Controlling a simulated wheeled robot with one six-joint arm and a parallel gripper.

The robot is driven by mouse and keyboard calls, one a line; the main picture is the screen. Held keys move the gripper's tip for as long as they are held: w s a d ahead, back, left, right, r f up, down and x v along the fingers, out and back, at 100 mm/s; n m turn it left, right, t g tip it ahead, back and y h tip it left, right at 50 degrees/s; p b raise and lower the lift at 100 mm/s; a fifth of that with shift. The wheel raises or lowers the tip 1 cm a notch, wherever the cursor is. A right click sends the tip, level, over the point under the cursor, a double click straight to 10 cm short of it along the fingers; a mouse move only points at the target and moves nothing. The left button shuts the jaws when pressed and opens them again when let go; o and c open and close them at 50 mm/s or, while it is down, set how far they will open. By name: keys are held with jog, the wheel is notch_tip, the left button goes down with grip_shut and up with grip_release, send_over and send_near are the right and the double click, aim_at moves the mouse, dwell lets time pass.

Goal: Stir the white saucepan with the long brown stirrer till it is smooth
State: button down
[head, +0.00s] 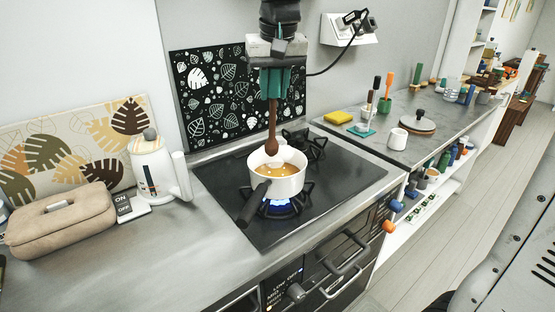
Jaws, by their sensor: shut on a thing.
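The white saucepan (289,185) stands on the front burner of the hob, over a blue flame. Its dark handle (254,203) points to the front left. It holds an orange-brown liquid (270,183) with paler spots and a whitish patch near the back rim. My gripper (272,92) is above the pan, shut on the long brown stirrer (272,120). The stirrer hangs almost upright, its wide lower end at the back rim of the pan. I cannot tell whether its tip touches the liquid.
The black hob (340,178) has another burner (306,145) behind the pan. A white kettle (154,170) and a beige case (65,222) stand on the left counter. A white mug (398,139), a yellow sponge (338,117) and upright utensils are on the right counter. The front left counter is clear.

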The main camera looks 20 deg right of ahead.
jog(key=s, duration=2.7)
jog(key=shift+s+d, duration=0.2)
